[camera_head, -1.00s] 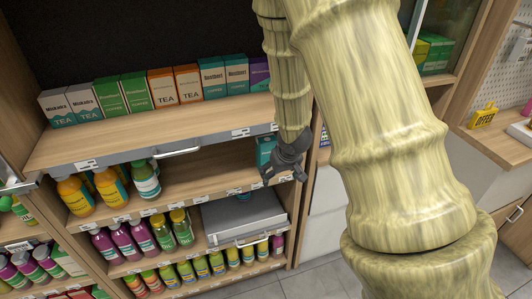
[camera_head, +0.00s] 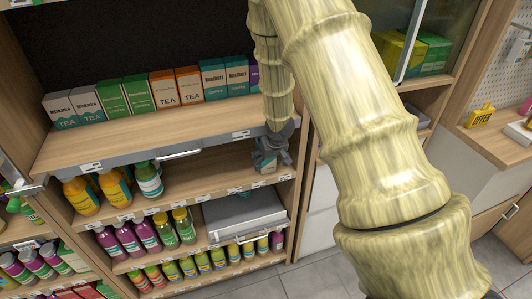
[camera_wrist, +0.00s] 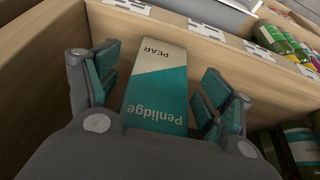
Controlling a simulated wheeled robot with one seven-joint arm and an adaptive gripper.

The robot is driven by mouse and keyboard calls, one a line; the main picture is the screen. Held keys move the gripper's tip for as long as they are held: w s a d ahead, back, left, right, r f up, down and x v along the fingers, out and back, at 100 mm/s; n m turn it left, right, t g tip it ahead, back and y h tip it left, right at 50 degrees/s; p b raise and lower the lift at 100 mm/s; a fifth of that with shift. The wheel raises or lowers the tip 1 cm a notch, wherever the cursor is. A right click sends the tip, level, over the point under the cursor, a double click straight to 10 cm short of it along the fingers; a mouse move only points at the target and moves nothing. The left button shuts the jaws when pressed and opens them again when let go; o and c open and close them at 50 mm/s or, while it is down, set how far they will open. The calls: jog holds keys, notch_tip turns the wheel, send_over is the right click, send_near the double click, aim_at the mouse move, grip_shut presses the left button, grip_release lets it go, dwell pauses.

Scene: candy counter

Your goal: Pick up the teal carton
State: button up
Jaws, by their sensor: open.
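The teal carton (camera_wrist: 160,103) is teal and cream, with "Penlidge" and "PEAR" printed on its face. It sits at the right end of the shelf below the tea boxes, and in the head view (camera_head: 266,168) it is mostly hidden behind my gripper (camera_head: 271,155). In the wrist view my gripper (camera_wrist: 162,86) is open, with one finger on each side of the carton. A gap shows between the carton and the left finger and between the carton and the right finger.
Tea boxes (camera_head: 164,89) line the shelf above, and its front edge (camera_head: 180,150) overhangs. Orange and green bottles (camera_head: 115,187) stand at the left of the carton's shelf; its middle is bare. A grey box (camera_head: 243,215) and more bottles are below.

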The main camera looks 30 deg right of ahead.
jog(key=shift+w+f, duration=0.2)
jog(key=shift+f, duration=0.2)
jog(key=c, duration=1.3)
jog(key=shift+o, duration=0.2)
jog(key=shift+r+b, duration=0.2)
jog(key=shift+b, duration=0.2)
